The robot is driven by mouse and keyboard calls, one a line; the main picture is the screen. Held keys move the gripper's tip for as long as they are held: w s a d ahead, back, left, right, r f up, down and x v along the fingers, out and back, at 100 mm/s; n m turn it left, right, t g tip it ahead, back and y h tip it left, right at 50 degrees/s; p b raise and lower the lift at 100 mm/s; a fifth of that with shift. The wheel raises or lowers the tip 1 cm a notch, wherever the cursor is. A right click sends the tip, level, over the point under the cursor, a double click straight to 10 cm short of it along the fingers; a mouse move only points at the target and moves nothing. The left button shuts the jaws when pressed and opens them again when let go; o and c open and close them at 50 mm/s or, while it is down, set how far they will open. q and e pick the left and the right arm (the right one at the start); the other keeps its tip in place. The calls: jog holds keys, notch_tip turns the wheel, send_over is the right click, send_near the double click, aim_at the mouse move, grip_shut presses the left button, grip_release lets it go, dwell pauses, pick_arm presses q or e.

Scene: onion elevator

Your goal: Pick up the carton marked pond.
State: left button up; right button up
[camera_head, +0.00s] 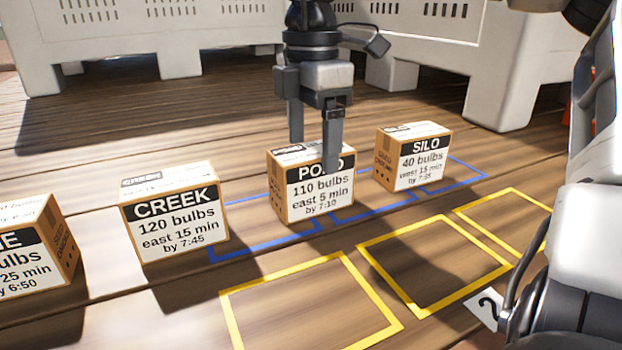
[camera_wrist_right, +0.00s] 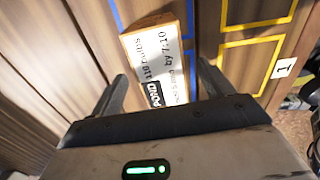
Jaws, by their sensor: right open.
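The pond carton (camera_head: 315,195) is a small brown box with a white label reading 110 bulbs, east 5 min, by 7:10. It stands upright on the wooden floor, partly in a blue-outlined square. My right gripper (camera_head: 315,155) points down over it, open, its fingers overlapping the carton's top in the head view. In the right wrist view the carton (camera_wrist_right: 155,55) lies ahead between the two open fingers (camera_wrist_right: 160,80). Whether the fingers touch it I cannot tell. My left gripper is not in view.
The silo carton (camera_head: 414,165) stands to the right, the creek carton (camera_head: 178,222) to the left, and another carton (camera_head: 30,250) at the left edge. Yellow squares (camera_head: 375,300) in front are empty. White crates (camera_head: 160,25) stand behind.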

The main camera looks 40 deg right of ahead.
aim_at(311, 175)
jog(key=shift+f, duration=2.95)
jog(key=c, duration=1.4)
